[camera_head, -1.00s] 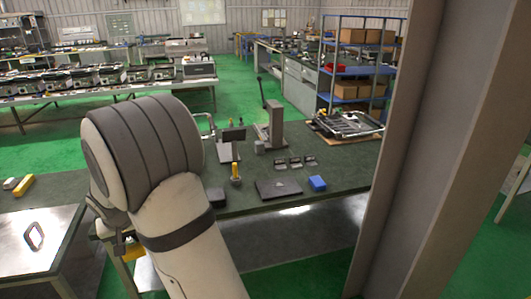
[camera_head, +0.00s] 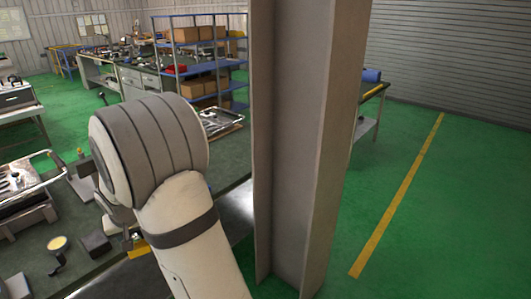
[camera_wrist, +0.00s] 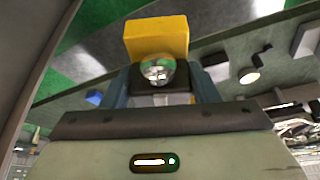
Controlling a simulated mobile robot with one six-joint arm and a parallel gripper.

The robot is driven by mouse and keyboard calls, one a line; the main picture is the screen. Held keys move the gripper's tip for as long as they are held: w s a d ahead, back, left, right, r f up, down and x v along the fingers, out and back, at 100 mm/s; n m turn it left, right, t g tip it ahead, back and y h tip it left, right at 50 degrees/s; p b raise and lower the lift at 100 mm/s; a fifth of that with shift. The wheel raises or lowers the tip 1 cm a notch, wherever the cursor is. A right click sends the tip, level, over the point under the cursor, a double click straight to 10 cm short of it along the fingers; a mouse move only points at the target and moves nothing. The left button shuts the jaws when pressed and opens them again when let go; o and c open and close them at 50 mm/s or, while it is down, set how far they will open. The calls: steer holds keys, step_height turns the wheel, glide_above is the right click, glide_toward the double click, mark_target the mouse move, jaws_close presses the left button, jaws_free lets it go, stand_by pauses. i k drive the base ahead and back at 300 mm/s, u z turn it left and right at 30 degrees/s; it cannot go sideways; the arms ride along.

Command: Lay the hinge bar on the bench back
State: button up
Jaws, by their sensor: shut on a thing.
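In the wrist view a yellow block (camera_wrist: 156,38) with a shiny domed part below it sits between the dark fingers of my gripper (camera_wrist: 158,85). I cannot tell for sure that it is the hinge bar. In the head view my gripper (camera_head: 128,240) is mostly hidden behind my arm, with the yellow block (camera_head: 138,250) showing just beside it at the front edge of the bench (camera_head: 190,165). The gripper is shut on this block and appears above or beside the edge; contact is unclear.
A grey steel column (camera_head: 290,140) stands close on the right of my arm. A tray of metal parts (camera_head: 218,122) lies at the bench's far end. A dark box (camera_head: 96,243), a round-topped piece (camera_head: 57,244) and a machine (camera_head: 25,195) are at left. Green floor is open at right.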

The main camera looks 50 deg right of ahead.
mark_target(250, 154)
steer(key=u, duration=1.2)
steer(key=i, duration=0.1)
steer(key=z, duration=2.25)
steer(key=k, duration=1.55)
steer(key=z, duration=0.25)
steer(key=i, duration=1.8)
steer(key=u, duration=0.35)
steer(key=i, duration=1.3)
steer(key=z, duration=0.05)
